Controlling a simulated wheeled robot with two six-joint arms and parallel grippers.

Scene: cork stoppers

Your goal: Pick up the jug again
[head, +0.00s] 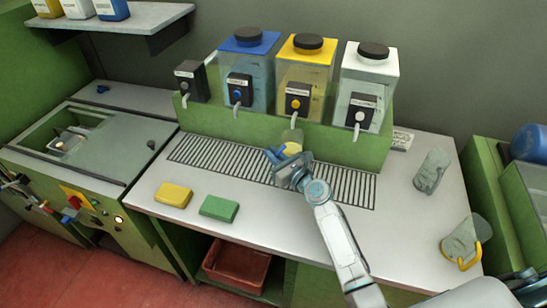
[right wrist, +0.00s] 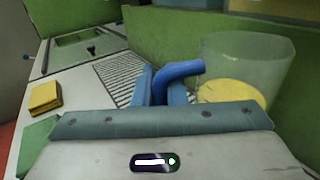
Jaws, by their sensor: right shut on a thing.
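A clear jug (head: 292,148) with a blue handle (right wrist: 180,72) stands at the drain grille (head: 220,160), below the tap of the yellow-topped dispenser (head: 304,72). In the right wrist view the jug (right wrist: 245,65) looks upright, with yellow liquid (right wrist: 232,93) in its lower part. My right gripper (head: 284,164) is at the handle side of the jug, its fingers closed on the blue handle. My arm hides part of the grille. My left gripper is not in view.
Blue-topped (head: 249,62) and white-topped (head: 368,80) dispensers flank the yellow one. Yellow (head: 173,195) and green (head: 219,208) sponges lie at the counter's front left. A yellow-handled clear jug (head: 460,240) and a grey-looking clear vessel (head: 432,172) are at the right.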

